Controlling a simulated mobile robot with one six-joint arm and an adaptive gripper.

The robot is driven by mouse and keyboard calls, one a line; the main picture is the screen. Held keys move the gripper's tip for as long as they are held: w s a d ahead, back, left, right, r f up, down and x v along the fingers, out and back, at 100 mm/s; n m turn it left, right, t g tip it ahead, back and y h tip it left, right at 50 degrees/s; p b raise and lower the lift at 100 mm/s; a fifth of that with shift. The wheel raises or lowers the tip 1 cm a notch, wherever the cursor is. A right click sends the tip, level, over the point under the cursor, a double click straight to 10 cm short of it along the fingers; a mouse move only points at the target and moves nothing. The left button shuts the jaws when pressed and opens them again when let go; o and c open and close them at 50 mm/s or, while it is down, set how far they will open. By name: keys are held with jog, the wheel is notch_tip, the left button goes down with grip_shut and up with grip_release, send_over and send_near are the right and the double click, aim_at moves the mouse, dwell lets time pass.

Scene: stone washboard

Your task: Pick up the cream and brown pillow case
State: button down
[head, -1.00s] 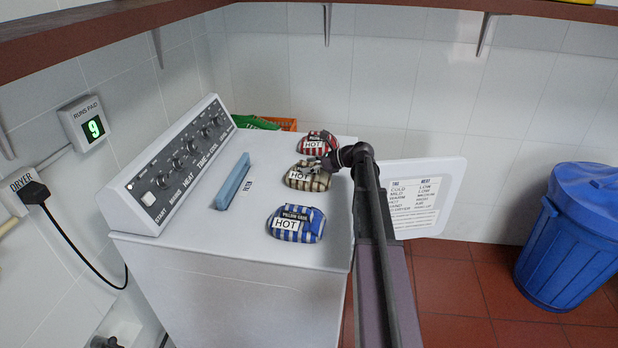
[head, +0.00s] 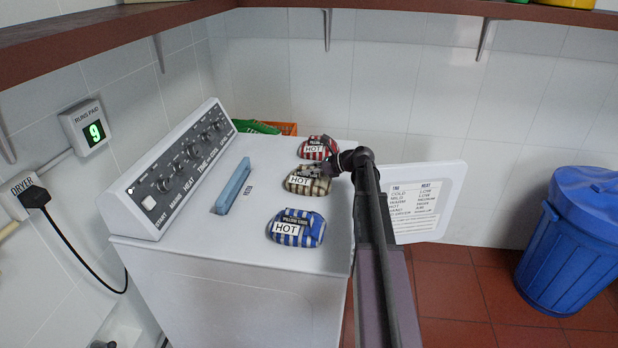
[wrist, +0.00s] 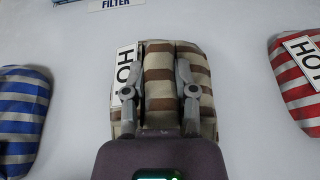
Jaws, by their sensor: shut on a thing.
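The cream and brown striped pillow case (head: 308,181) is a folded bundle with a HOT label, on the white dryer top between a blue and a red bundle. In the wrist view the pillow case (wrist: 160,62) fills the middle, its label partly behind a finger. My gripper (wrist: 160,92) is over it, shut on the pillow case, with a finger on each side of a pinched middle part. In the head view my gripper (head: 328,164) reaches it from the right and hides part of its right end. I cannot tell any gap under the pillow case.
A blue striped bundle (head: 297,228) lies nearer and a red striped one (head: 316,148) farther, both close by. The dryer (head: 200,262) has a blue filter handle (head: 233,186) at left. An open door (head: 424,200) is at right. A wooden shelf (head: 420,8) runs overhead.

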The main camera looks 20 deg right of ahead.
jog(key=shift+r, duration=0.15)
notch_tip(320, 180, up, 10)
jog(key=p, duration=1)
dwell(0.7)
notch_tip(320, 180, up, 10)
jog(key=p, duration=1)
send_over(309, 167)
